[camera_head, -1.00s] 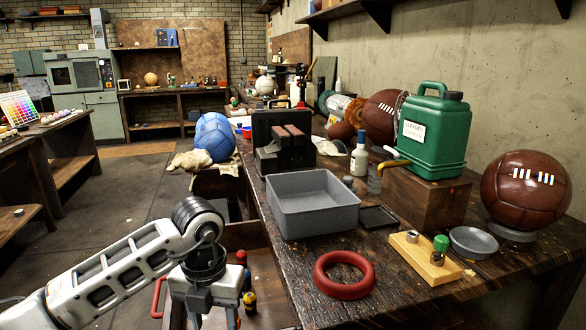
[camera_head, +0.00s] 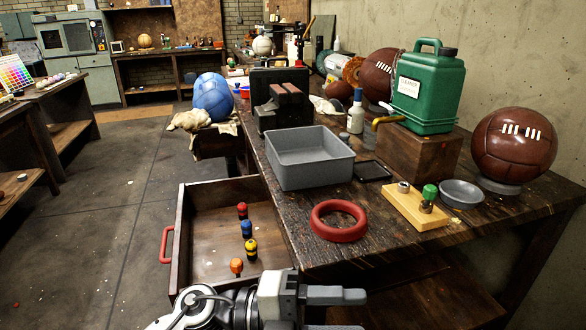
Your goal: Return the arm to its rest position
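My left arm enters at the bottom left, with its gripper (camera_head: 345,312) low in the picture, pointing right. Its two grey fingers are apart, with nothing seen between them; the lower finger is partly cut off by the picture's edge. The gripper is in front of the open drawer (camera_head: 186,235) and the workbench (camera_head: 300,252). My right arm is not in view.
The drawer stands out with its red handle (camera_head: 166,244) and holds several knob-topped tools (camera_head: 246,229). On the bench are a red ring (camera_head: 338,232), a grey bin (camera_head: 310,178), a wooden block (camera_head: 398,213), a green can (camera_head: 428,92) and a leather ball (camera_head: 513,146).

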